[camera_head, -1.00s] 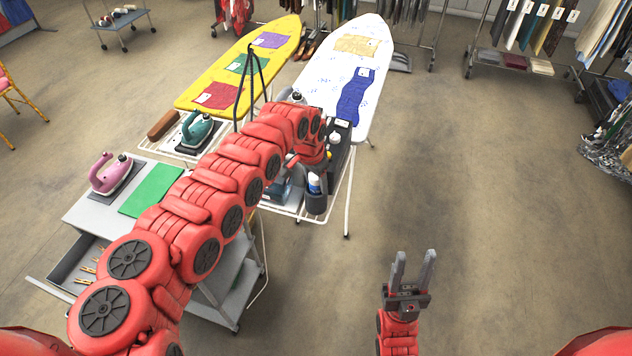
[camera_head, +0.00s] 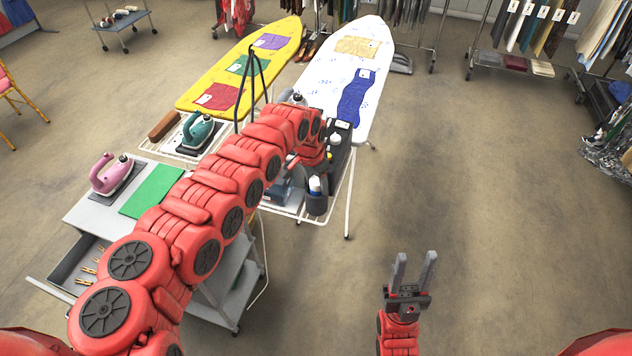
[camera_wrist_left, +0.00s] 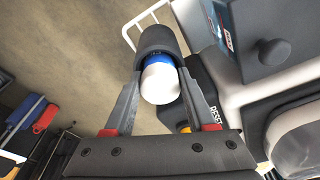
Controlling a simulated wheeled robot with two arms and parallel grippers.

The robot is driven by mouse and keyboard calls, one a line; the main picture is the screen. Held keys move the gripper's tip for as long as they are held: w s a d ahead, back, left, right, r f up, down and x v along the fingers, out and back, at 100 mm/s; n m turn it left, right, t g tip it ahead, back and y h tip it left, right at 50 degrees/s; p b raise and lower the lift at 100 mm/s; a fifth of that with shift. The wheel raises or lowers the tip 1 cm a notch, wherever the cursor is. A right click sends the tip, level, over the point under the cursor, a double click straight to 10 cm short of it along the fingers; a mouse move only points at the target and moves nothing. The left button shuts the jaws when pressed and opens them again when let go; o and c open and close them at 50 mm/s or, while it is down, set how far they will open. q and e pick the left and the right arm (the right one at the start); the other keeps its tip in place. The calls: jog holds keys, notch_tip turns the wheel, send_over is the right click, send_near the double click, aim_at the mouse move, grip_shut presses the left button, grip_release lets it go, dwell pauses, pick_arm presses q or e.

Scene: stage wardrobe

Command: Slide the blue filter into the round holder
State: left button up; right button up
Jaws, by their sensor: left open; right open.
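The blue filter (camera_wrist_left: 158,80), with a white rounded end and a blue band, sits in the dark round holder (camera_wrist_left: 157,40) in the left wrist view. Its far part is hidden inside the holder. In the head view, the filter (camera_head: 315,184) shows above the rim of the holder (camera_head: 317,205), beside the ironing board. My left gripper (camera_wrist_left: 157,82) is open, with one finger on each side of the filter's white end. Whether the fingers touch it is unclear. In the head view my left arm mostly hides this gripper. My right gripper (camera_head: 413,262) is open and empty above bare floor.
A dark panel with a RESET label (camera_wrist_left: 207,112) and a grey housing (camera_wrist_left: 240,90) lie close to the right finger. The white ironing board (camera_head: 378,60) and yellow board (camera_head: 200,88) stand behind. A grey cart (camera_head: 85,215) carries a pink iron (camera_head: 110,177).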

aim_at(317, 194)
pick_arm(q)
jog(key=shift+s+f+g, duration=0.5)
jog(key=shift+s+f, duration=0.6)
jog(key=shift+f, duration=0.1)
jog(key=shift+w+r, duration=0.1)
jog(key=shift+r, duration=0.1)
jog(key=r+b, duration=0.1)
jog(key=r, duration=0.2)
jog(key=r+b, duration=0.1)
jog(key=r, duration=0.1)
jog(key=shift+w+a+b, duration=0.25)
jog(key=shift+w+b, duration=0.05)
jog(key=shift+w, duration=0.05)
notch_tip(317, 194, up, 14)
jog(key=s+a+t+b, duration=0.1)
jog(key=b, duration=0.2)
jog(key=shift+a+b, duration=0.15)
jog(key=shift+b, duration=0.25)
